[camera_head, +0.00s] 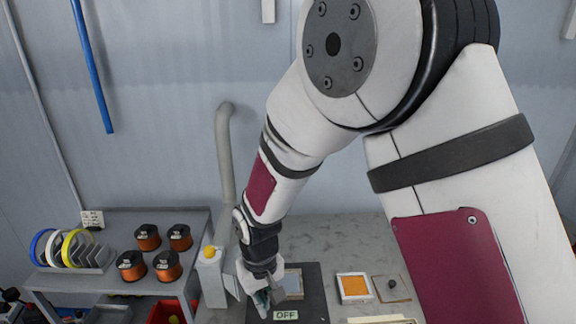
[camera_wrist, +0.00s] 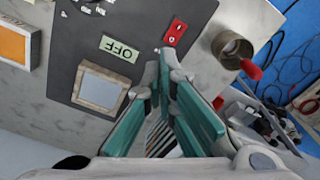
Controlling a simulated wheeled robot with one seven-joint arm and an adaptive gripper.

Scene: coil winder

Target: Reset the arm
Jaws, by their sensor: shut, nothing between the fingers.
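My arm reaches down from the upper right in the head view, and my gripper (camera_head: 262,300) hangs low over the left part of a dark panel (camera_head: 314,285) on the bench. In the wrist view my gripper (camera_wrist: 166,62) shows its green fingers shut, with nothing between them. A label reading OFF (camera_wrist: 119,48) lies left of the switch and also shows in the head view (camera_head: 286,315).
A grey post with a yellow-orange knob (camera_head: 209,252) stands close left of my gripper. Several copper spools (camera_head: 147,237) and a rack of coloured rings (camera_head: 72,250) are on the left shelf. An orange framed square (camera_head: 355,287) lies right of the panel. A metal cylinder (camera_wrist: 232,48) is near the fingers.

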